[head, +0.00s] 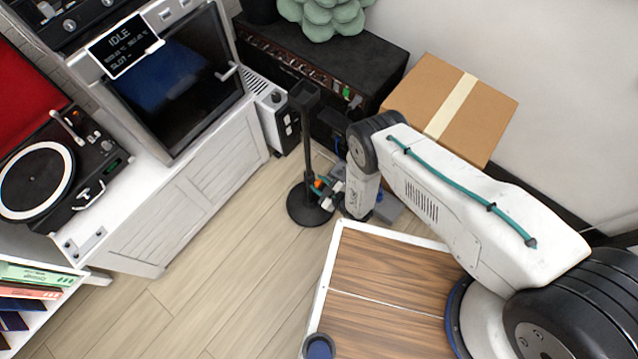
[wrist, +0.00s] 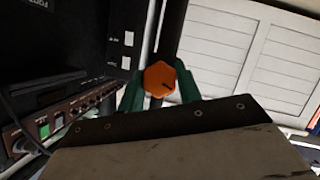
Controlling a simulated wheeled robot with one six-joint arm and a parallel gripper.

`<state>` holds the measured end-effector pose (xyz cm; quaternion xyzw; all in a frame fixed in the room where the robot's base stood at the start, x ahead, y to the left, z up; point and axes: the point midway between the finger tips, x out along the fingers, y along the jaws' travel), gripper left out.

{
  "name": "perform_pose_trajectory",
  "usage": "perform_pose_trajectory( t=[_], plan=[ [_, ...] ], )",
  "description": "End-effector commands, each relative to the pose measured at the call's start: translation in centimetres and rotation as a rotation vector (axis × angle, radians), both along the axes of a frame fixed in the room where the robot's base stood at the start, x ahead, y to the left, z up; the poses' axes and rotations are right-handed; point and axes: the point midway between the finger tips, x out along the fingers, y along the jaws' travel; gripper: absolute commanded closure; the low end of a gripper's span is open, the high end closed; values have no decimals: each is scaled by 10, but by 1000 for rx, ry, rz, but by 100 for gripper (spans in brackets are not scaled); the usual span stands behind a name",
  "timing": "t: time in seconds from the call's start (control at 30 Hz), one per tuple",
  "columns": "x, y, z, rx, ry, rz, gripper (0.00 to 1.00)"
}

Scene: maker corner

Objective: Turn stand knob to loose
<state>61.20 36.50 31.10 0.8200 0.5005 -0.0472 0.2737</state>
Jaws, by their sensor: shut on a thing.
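The stand is a black pole on a round black base (head: 310,206), upright on the wooden floor in the head view. Its knob (head: 318,184) is a small orange spot low on the pole. My gripper (head: 325,188) reaches the knob from the right. In the wrist view its green fingers (wrist: 160,92) are on both sides of the knob and shut on it. Any labels around the knob cannot be made out.
A black amplifier (head: 330,65) and a cardboard box (head: 450,100) stand behind the stand. A white cabinet (head: 200,195) with a turntable (head: 50,175) is to the left. The floor (head: 225,270) left of the stand is clear.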

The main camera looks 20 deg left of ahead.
Motion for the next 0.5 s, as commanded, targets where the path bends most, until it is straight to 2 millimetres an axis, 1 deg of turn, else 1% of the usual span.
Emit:
perform_pose_trajectory(
  t=[0.2, 0.5],
  plan=[
    [0, -2, -1, -42, -100, -6, 88],
    [1, -1, 0, -64, -158, -6, 88]
  ],
)
